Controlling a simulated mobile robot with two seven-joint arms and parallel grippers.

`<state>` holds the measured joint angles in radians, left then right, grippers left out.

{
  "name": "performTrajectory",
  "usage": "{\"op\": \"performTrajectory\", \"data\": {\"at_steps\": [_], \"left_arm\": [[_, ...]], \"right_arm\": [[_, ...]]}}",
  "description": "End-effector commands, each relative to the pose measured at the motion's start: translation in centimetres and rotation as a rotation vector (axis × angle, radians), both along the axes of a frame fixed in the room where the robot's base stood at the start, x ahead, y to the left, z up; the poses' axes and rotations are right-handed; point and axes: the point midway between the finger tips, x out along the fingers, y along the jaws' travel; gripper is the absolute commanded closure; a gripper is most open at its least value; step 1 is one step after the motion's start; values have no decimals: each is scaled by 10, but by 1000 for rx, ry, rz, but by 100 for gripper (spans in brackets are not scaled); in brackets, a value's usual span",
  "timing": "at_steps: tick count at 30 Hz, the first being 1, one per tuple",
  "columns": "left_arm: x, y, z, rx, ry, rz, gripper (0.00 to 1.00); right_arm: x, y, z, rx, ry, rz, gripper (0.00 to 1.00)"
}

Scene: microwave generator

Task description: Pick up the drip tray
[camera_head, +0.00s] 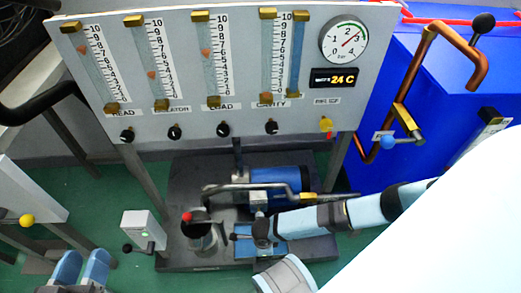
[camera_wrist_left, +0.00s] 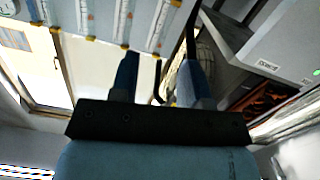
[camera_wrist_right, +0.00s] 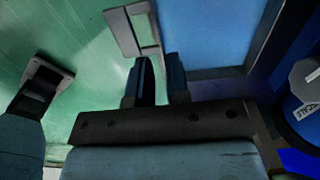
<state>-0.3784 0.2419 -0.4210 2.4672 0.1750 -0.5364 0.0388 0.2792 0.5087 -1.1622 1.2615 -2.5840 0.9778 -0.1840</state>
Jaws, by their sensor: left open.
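I cannot tell which thing is the drip tray. A dark flat base (camera_head: 180,178) lies on the green floor under the panel in the head view, and it carries a blue cylinder (camera_head: 275,180) and pipework. My left gripper (camera_head: 82,254) shows at the bottom left of the head view, apart from the base. Its fingers are spread and empty in the left wrist view (camera_wrist_left: 158,65). My right gripper (camera_wrist_right: 160,60) shows in the right wrist view with a narrow empty gap between its fingers, over green floor and beside a blue surface. It is not clear in the head view.
A grey gauge panel (camera_head: 180,55) on legs stands above the base. A small white box with a black knob (camera_head: 143,229) stands left of the base. A blue cabinet (camera_head: 440,70) with a copper pipe (camera_head: 412,65) is at the right. Green floor (camera_head: 115,185) is clear at left.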

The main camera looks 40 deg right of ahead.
Motion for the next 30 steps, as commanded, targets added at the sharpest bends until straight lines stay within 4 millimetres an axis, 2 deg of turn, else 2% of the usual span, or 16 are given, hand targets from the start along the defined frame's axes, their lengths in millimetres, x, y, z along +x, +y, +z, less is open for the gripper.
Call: {"op": "performTrajectory", "data": {"at_steps": [1,9,13,18,28,29,30], "left_arm": [[3,1,-4,17,-28,0,57],[9,5,-1,58,-104,4,57],[14,9,-6,99,-169,7,57],[23,15,2,164,-289,13,57],[24,16,7,182,-323,16,57],[24,16,7,182,-322,15,57],[24,16,7,182,-322,15,57]], "right_arm": [[0,0,-14,0,0,-1,84],[0,1,-34,1,0,0,84],[0,5,-54,1,0,-1,84],[0,7,-76,2,0,-2,84],[0,7,-80,2,0,-1,84],[0,7,-80,2,0,-1,89],[0,7,-80,2,0,-1,98]]}}
